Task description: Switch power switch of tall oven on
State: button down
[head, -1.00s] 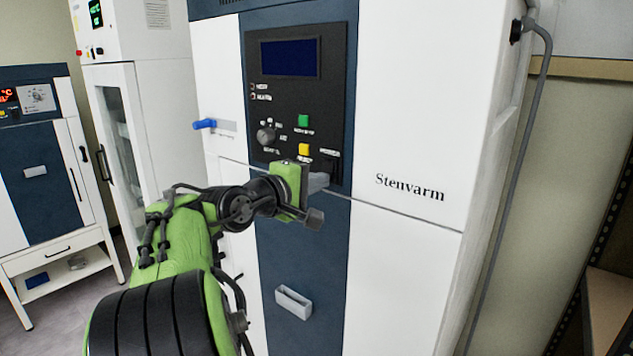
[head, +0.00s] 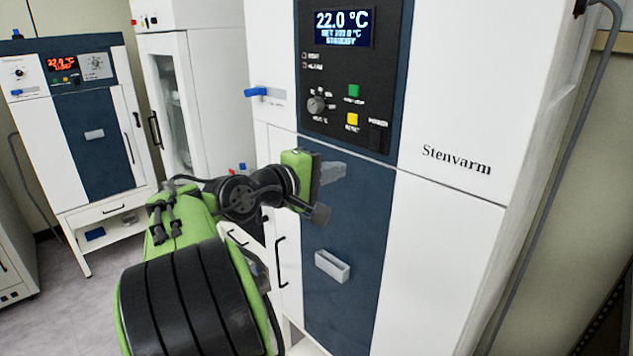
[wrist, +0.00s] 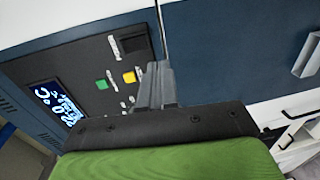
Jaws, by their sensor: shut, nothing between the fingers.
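The tall oven (head: 440,215) is white with a dark blue centre strip and the name Stenvarm. Its black control panel has a lit display (head: 344,27) reading 22.0 °C and STANDBY. The black power switch (head: 378,136) sits at the panel's lower right, right of the yellow button (head: 352,121); it also shows in the wrist view (wrist: 136,47). My gripper (head: 340,171) is shut and empty, below the panel in the head view. In the wrist view its grey fingers (wrist: 155,75) reach just beside the panel's edge. I cannot tell whether they touch the front.
A grey handle (head: 332,266) juts out below my gripper. Another oven (head: 85,130) stands at left; floor is open before it.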

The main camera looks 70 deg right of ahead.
jog(key=v, duration=0.4)
jog(key=shift+a+f, duration=0.3)
jog(key=shift+a, duration=0.15)
